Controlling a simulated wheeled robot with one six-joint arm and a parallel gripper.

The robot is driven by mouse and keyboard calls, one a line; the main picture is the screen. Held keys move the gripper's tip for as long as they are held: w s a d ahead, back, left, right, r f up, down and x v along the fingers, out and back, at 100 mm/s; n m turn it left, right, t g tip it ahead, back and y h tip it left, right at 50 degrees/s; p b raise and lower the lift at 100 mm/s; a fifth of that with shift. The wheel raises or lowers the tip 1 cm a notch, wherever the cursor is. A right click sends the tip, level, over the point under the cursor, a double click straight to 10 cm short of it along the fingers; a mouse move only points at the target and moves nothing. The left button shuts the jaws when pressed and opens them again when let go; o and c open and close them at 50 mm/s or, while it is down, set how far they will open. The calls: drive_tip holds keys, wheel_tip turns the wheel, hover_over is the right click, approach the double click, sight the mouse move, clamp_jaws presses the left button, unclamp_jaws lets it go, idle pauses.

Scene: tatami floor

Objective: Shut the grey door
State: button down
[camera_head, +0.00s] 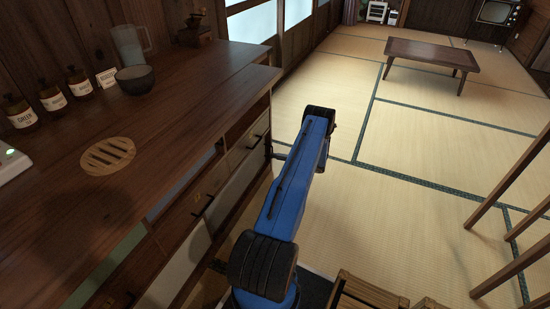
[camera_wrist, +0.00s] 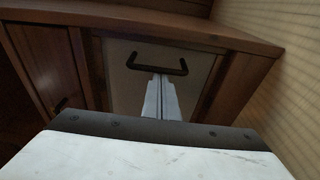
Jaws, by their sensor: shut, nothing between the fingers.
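The grey door (camera_wrist: 125,85) fills the middle of the wrist view, below the wooden counter's edge. It has a black bar handle (camera_wrist: 158,68) near its top. My gripper (camera_wrist: 161,78) is shut and empty, with its fingertips in front of the door just below the handle. I cannot tell whether the fingertips touch the door or handle. I also cannot tell how far the door stands open. In the head view my blue arm reaches along the cabinet front, and my fingertips are not clearly visible.
The wooden counter (camera_head: 175,110) carries several brown bottles (camera_head: 50,95), a dark bowl (camera_head: 135,80) and a glass jug (camera_head: 128,45). A low table (camera_head: 430,54) stands far back on the tatami. Wooden stools (camera_head: 365,292) are at the bottom. Open floor lies right of my arm.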

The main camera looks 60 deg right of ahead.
drive_tip(key=shift+d+r, duration=0.15)
drive_tip(key=shift+d, duration=0.25)
drive_tip(key=s+a, duration=0.2)
drive_tip(key=s, duration=0.7)
drive_tip(key=shift+s+a+f, duration=0.15)
drive_tip(key=shift+a+f, duration=0.05)
drive_tip(key=shift+a, duration=0.1)
